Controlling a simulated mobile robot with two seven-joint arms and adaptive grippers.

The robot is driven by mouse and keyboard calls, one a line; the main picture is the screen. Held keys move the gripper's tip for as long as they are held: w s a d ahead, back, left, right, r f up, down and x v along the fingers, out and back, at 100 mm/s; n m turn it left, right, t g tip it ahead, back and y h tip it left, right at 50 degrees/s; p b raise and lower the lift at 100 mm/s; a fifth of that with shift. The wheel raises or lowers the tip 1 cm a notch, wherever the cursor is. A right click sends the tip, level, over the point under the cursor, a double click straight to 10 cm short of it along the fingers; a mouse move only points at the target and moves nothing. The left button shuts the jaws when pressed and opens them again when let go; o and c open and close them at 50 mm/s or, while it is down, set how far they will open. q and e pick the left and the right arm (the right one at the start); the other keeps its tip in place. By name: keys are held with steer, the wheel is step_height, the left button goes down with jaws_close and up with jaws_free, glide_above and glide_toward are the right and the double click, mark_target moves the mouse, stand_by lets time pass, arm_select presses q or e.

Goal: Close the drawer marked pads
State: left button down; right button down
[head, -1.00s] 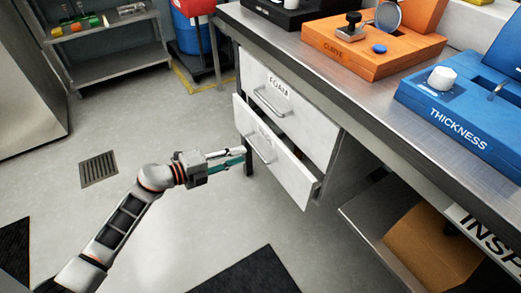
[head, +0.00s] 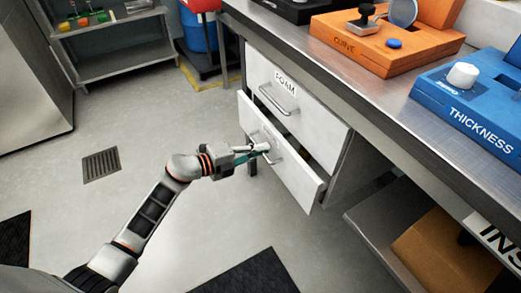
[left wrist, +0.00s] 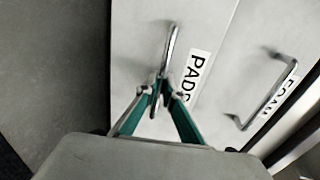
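The pads drawer (head: 300,178) is the lower white drawer under the bench in the head view. It stands partly out, with a dark gap above its front. Its "PADS" label (left wrist: 197,75) and bar handle (left wrist: 170,45) show in the left wrist view. My left gripper (head: 264,151) is at the handle of this drawer. In the left wrist view its teal fingers are a little apart, with the lower end of the handle between their tips. I cannot tell whether they touch it. My right gripper is not in view.
The foam drawer (head: 290,102) sits just above and looks closed. The metal bench (head: 340,65) carries an orange curve module (head: 385,45) and a blue thickness module (head: 475,100). A lower shelf holds a cardboard box (head: 440,258). The floor left of the drawers is clear.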

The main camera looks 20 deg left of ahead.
mark_target(271, 145)
arm_select(q)
steer(key=shift+r+x, duration=0.2)
steer(key=shift+x, duration=0.8)
steer(key=shift+r+x, duration=0.25)
steer(key=shift+x, duration=0.75)
steer(key=shift+w+r, duration=0.1)
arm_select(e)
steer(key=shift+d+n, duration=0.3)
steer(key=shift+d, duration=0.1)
arm_select(q)
steer(key=c, duration=2.2)
jaws_free()
steer(key=shift+w+d, duration=0.1)
steer(key=shift+d, duration=0.05)
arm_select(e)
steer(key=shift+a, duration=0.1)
arm_select(q)
steer(key=v, duration=1.2)
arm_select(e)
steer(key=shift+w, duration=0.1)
